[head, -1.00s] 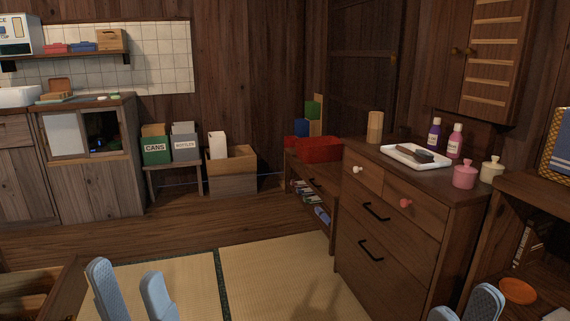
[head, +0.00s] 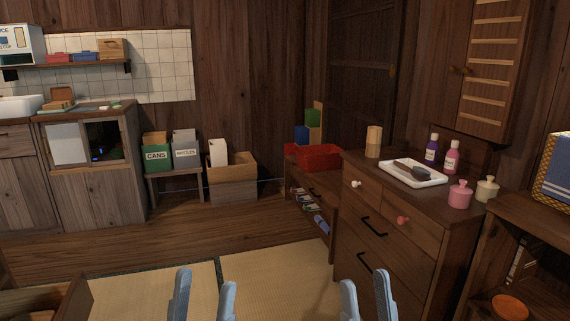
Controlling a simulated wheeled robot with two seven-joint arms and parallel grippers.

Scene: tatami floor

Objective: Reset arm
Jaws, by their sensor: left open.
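My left gripper (head: 204,299) shows at the bottom of the head view, left of centre. Its two blue fingers stand apart with nothing between them, over the tatami floor (head: 275,278). My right gripper (head: 366,299) shows at the bottom, right of centre, in front of the dresser. Its two blue fingers are also apart, with nothing seen between them. Both grippers point upward in the picture, and their lower parts are cut off by the frame edge.
A wooden dresser (head: 385,265) stands at right, with a white tray (head: 432,181), bottles and jars on top. A low shelf (head: 323,191) with a red bin (head: 318,157) is behind it. A wooden piece (head: 40,303) is at lower left. Open tatami lies between.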

